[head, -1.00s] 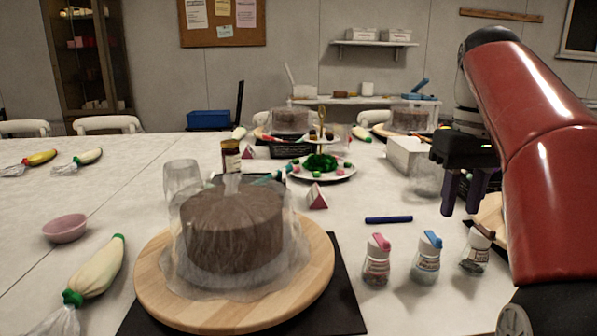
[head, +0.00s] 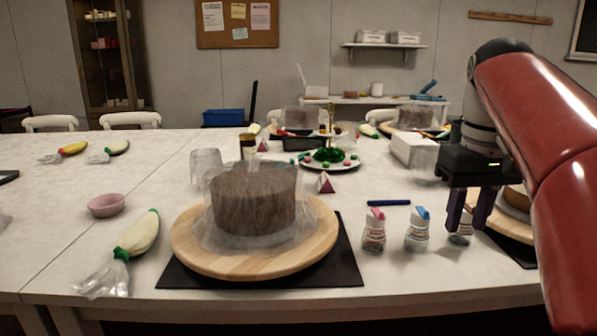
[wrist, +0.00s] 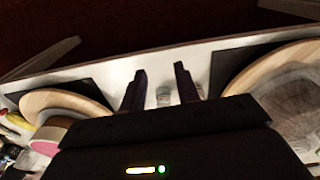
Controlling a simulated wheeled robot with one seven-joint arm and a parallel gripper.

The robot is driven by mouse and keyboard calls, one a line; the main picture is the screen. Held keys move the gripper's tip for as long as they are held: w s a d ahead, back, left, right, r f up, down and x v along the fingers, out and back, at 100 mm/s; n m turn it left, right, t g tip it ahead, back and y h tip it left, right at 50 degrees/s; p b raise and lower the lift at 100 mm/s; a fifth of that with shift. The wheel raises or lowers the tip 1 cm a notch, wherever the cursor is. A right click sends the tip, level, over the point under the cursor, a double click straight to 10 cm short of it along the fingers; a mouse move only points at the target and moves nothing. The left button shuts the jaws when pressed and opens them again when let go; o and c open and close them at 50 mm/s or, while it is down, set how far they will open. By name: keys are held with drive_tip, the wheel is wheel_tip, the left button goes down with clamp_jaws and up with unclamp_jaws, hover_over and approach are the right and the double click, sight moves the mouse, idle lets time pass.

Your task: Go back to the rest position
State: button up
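My gripper (head: 470,212) hangs at the right of the table in the head view, fingers pointing down, open and empty. In the wrist view its two dark fingers (wrist: 160,92) stand apart, with a shaker (wrist: 163,96) seen beyond the gap. In the head view the fingers partly hide the rightmost shaker (head: 460,236); whether they touch it I cannot tell. My red arm comes in from the right edge.
A brown cake (head: 253,200) under clear wrap sits on a wooden turntable (head: 190,245) over a black mat. Another turntable (head: 505,222) is at right. A piping bag (head: 138,236) lies left.

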drive_tip(key=s+a+f+t, duration=0.1)
drive_tip(key=s+a+f, duration=0.2)
drive_tip(key=f, duration=0.4)
drive_tip(key=s+a+f+t, duration=0.2)
drive_tip(key=s+a+f, duration=0.1)
drive_tip(key=s+f, duration=0.2)
drive_tip(key=s+a+f+t, duration=0.2)
drive_tip(key=s+a+f, duration=0.2)
drive_tip(key=f, duration=0.5)
drive_tip(key=shift+s+f+m, duration=0.15)
drive_tip(key=shift+s+m, duration=0.2)
drive_tip(key=shift+m, duration=0.05)
